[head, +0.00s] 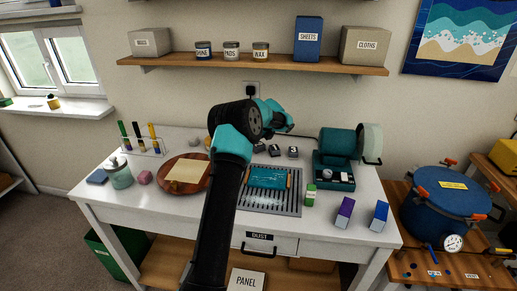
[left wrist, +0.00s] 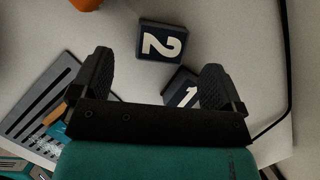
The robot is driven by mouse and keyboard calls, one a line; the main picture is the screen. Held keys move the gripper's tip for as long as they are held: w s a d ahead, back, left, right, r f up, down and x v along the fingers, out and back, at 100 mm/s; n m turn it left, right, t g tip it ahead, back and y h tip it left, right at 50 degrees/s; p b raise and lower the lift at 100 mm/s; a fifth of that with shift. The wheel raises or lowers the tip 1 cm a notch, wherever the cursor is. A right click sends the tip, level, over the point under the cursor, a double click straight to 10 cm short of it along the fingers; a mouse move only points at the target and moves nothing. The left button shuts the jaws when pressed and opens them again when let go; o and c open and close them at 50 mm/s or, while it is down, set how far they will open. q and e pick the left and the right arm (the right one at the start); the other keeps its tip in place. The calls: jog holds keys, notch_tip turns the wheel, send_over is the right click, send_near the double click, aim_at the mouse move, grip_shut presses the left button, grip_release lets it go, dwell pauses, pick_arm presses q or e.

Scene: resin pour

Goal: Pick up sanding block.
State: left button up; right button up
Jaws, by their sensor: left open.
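In the left wrist view a dark block marked 2 (left wrist: 162,42) lies just beyond my left gripper (left wrist: 157,75). A second dark block marked 1 (left wrist: 182,87) lies between the fingers and is partly covered by the gripper. The gripper is open, with nothing held. In the head view small dark blocks (head: 275,150) stand in a row behind the slotted grate. My left arm reaches over the table there, and its fingers are hard to make out. I cannot tell for sure which block is the sanding block. My right gripper is not in view.
A teal board (head: 262,178) lies on the slotted grate (head: 270,203). A black cable (left wrist: 287,70) runs along the right of the wrist view.

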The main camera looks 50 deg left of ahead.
aim_at(259, 145)
pick_arm(q)
jog(key=shift+x, duration=2.6)
jog(key=shift+c, duration=0.2)
jog(key=c, duration=1.1)
jog(key=shift+o, duration=0.2)
jog(key=shift+r, duration=0.1)
jog(key=shift+w+r, duration=0.1)
jog(key=shift+r, duration=1.7)
jog(key=s+d, duration=0.3)
jog(key=d, duration=0.1)
jog(key=s+d+r, duration=0.1)
jog(key=s+d, duration=0.6)
jog(key=d, duration=0.1)
jog(key=shift+s+r, duration=0.15)
jog(key=shift+s, duration=0.2)
